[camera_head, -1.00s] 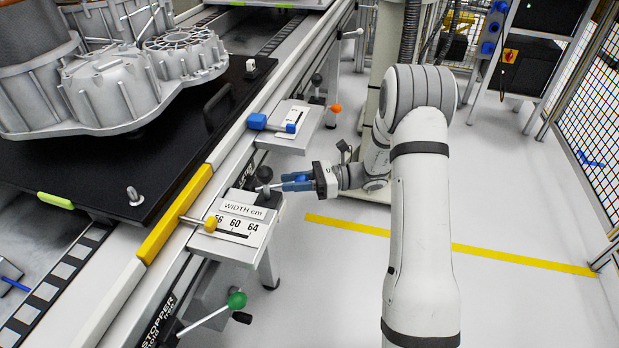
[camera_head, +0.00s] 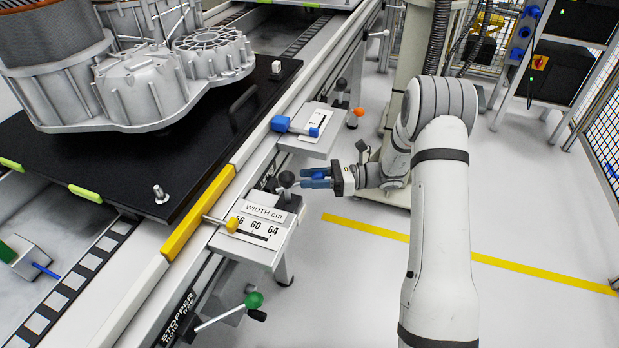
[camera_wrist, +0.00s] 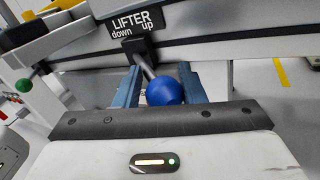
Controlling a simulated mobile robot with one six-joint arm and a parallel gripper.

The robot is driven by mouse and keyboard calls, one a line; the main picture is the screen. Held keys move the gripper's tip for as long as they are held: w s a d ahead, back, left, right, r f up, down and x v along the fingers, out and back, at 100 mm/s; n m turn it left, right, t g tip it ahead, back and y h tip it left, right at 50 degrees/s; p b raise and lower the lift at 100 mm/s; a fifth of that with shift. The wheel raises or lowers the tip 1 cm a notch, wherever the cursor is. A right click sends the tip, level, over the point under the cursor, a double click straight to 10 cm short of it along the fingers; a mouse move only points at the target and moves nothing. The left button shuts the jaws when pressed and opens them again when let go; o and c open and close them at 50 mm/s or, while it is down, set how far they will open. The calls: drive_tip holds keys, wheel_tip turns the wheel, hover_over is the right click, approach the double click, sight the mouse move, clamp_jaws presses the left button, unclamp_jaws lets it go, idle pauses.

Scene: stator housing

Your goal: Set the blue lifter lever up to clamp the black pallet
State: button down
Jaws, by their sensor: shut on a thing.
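In the wrist view, the blue ball (camera_wrist: 163,91) of the lifter lever sits between the fingers of my gripper (camera_wrist: 160,88), which is shut on it. The lever's rod slopes from a dark pivot under the LIFTER label (camera_wrist: 137,23) down toward the right, the side marked "up". In the head view, my gripper (camera_head: 312,180) reaches in from the right beside the conveyor rail; the blue ball is hidden there by the fingers. The black pallet (camera_head: 110,180) lies flat on the conveyor at the left. Whether it is clamped cannot be told.
Silver housings (camera_head: 150,85) stand on the pallet. A WIDTH scale plate (camera_head: 260,228) with a yellow knob and a green-knobbed stopper lever (camera_head: 253,300) are in front of my gripper. A plate with a blue slider (camera_head: 281,124) is behind it.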

drive_tip(key=c, duration=1.1)
unclamp_jaws()
drive_tip(key=shift+w+a, duration=0.1)
drive_tip(key=shift+a, duration=0.1)
drive_tip(key=d, duration=0.5)
drive_tip(key=d+p, duration=0.1)
drive_tip(key=d, duration=0.2)
drive_tip(key=shift+w, duration=0.35)
drive_tip(key=shift+a, duration=0.1)
drive_tip(key=s+d+r+n+t+h+p, duration=0.1)
drive_tip(key=s+d+r+n+h+p, duration=0.2)
drive_tip(key=s+r, duration=0.6)
drive_tip(key=s+d+r+n+t+h+p, duration=0.1)
drive_tip(key=s+d+r+n+h+p, duration=0.2)
drive_tip(key=s+r+n+h+p, duration=0.5)
drive_tip(key=s+d+r+n+t+h+p, duration=0.2)
drive_tip(key=s+r+n+h+p, duration=0.4)
drive_tip(key=s+r, duration=0.4)
drive_tip(key=shift+d+r+n+h, duration=0.15)
drive_tip(key=shift+r+n, duration=0.2)
drive_tip(key=shift+r, duration=0.55)
drive_tip(key=shift+d+r+n+h, duration=0.2)
drive_tip(key=shift+r+n, duration=0.2)
drive_tip(key=shift+r, duration=0.55)
drive_tip(key=shift+d+r+n+h, duration=0.15)
drive_tip(key=shift+r+n, duration=0.2)
drive_tip(key=shift+r, duration=0.55)
